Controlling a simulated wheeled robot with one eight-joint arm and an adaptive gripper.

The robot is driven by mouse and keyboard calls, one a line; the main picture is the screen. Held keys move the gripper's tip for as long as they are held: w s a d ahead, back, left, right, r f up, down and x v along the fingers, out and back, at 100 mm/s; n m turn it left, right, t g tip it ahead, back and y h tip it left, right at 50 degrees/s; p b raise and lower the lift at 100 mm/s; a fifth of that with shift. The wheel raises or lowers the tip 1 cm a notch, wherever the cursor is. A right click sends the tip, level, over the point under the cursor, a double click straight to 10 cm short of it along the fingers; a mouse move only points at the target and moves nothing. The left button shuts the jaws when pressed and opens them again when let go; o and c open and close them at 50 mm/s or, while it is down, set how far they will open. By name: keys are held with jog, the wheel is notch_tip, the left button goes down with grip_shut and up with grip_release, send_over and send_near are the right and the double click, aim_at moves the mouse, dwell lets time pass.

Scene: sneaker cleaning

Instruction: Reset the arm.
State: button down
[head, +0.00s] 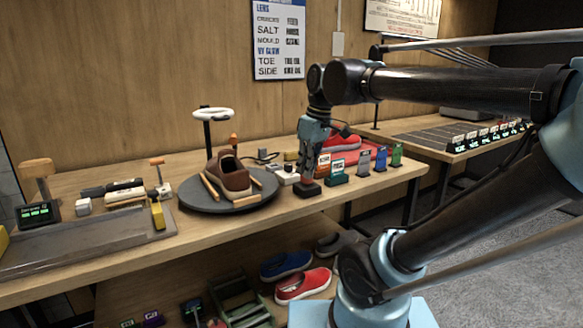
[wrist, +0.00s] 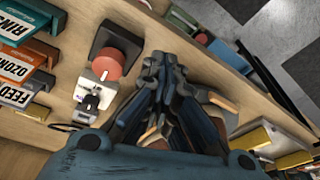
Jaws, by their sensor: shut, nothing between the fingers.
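My gripper (head: 309,166) hangs at the end of my arm over the right part of the wooden workbench. In the wrist view my gripper (wrist: 163,65) has its fingers together, with nothing between them. Below and beside it is a dark square base with a round red knob (wrist: 108,65). A small white device (wrist: 95,92) sits next to that base. In the head view the dark base with the red top (head: 307,189) stands just under my gripper. I cannot tell the exact height of the fingertips above the bench.
A brown shoe (head: 229,178) rests on a dark round turntable (head: 196,204) left of my gripper. Several upright coloured holders, including a green one (head: 396,155), line the bench to the right. A red shoe (head: 343,142) lies behind. More shoes, one red (head: 303,286), are on the lower shelf.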

jog(key=s+d+f+m+h, duration=0.1)
jog(key=s+d+f+m, duration=0.2)
jog(key=f, duration=0.7)
jog(key=s+d+f+m+t+h, duration=0.1)
jog(key=s+d+f+m, duration=0.3)
jog(key=d+f+m, duration=0.3)
jog(key=d+f, duration=0.2)
jog(key=d, duration=0.3)
jog(key=shift+f, duration=0.35)
jog(key=shift+w+f, duration=0.2)
jog(key=shift+w, duration=0.3)
